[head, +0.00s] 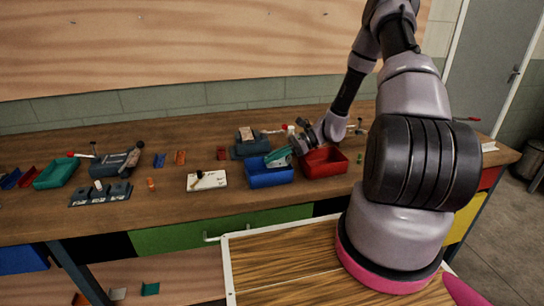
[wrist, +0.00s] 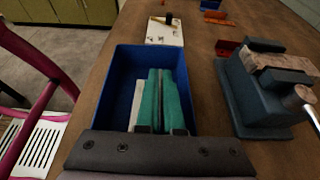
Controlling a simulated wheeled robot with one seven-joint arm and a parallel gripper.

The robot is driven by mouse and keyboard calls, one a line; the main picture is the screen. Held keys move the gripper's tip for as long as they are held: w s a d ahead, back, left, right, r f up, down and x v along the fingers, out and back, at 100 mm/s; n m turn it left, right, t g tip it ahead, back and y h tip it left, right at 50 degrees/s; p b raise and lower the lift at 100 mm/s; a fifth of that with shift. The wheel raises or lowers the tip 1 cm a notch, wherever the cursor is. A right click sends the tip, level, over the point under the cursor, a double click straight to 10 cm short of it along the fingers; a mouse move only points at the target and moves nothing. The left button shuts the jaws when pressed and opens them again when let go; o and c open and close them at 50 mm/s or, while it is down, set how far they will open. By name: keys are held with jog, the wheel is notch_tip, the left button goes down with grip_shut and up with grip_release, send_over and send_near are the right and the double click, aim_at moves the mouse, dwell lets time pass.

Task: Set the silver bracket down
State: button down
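No bracket that is clearly silver stands out. A pale grey-white piece (wrist: 135,104), possibly the silver bracket, lies in the blue bin (wrist: 127,58), left of a green piece (wrist: 170,98). The blue bin also shows in the head view (head: 268,179), with a teal piece (head: 279,156) tilted up at its back edge. My gripper (wrist: 157,131) is over the near end of the bin, its dark fingertips apart on either side of the green piece's near end. Whether they touch or grip it cannot be told. In the head view my gripper (head: 294,147) is partly hidden by its own wrist.
A red bin (head: 324,168) stands right of the blue bin. A dark vise-like block (wrist: 265,95) stands close on the right in the wrist view. Bare bench (head: 170,215) is free along the front.

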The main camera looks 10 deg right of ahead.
jog(key=c, duration=1.1)
grip_release()
jog(key=shift+o, duration=0.2)
jog(key=shift+r, duration=0.1)
jog(key=shift+r, duration=0.35)
jog(key=v, duration=1.2)
jog(key=s+a+r+n+h, duration=0.2)
jog(key=s+r+n+h, duration=0.2)
jog(key=r, duration=0.6)
jog(key=s+a+r+n+h, duration=0.2)
jog(key=s+r+n+h, duration=0.1)
jog(key=r, duration=0.6)
jog(key=s+a+r+n+t+h, duration=0.1)
jog(key=s+r+n+t+h, duration=0.3)
jog(key=s+r, duration=1.1)
jog(key=n+t, duration=0.2)
jog(key=t, duration=0.1)
jog(key=shift+s+n, duration=0.2)
jog(key=shift+n, duration=0.2)
jog(key=shift+a, duration=0.1)
